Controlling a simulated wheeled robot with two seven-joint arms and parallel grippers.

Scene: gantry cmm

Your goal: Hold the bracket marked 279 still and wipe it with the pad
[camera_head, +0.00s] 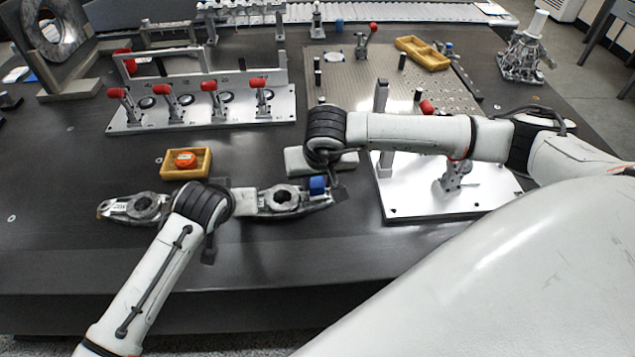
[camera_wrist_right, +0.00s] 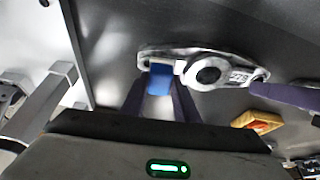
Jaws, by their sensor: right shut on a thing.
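The bracket marked 279 (camera_head: 285,197) lies on the dark table, a metal arm with a round hole. Its number and hole show in the right wrist view (camera_wrist_right: 207,72). My right gripper (camera_head: 326,181) is shut on the blue pad (camera_head: 317,186). The pad also shows in the right wrist view (camera_wrist_right: 160,78), at the bracket's end away from the number; I cannot tell whether they touch. My left gripper (camera_head: 233,199) is at the numbered end. A dark finger of it shows there in the right wrist view. Its wrist hides the jaws, so their opening is unclear.
A second, similar bracket (camera_head: 140,207) lies left of my left wrist. A yellow tray (camera_head: 207,163) with a red round thing stands behind. A light grey block (camera_head: 350,163) lies behind the pad. Plates with red-handled clamps (camera_head: 200,120) stand further back and at right (camera_head: 410,205).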

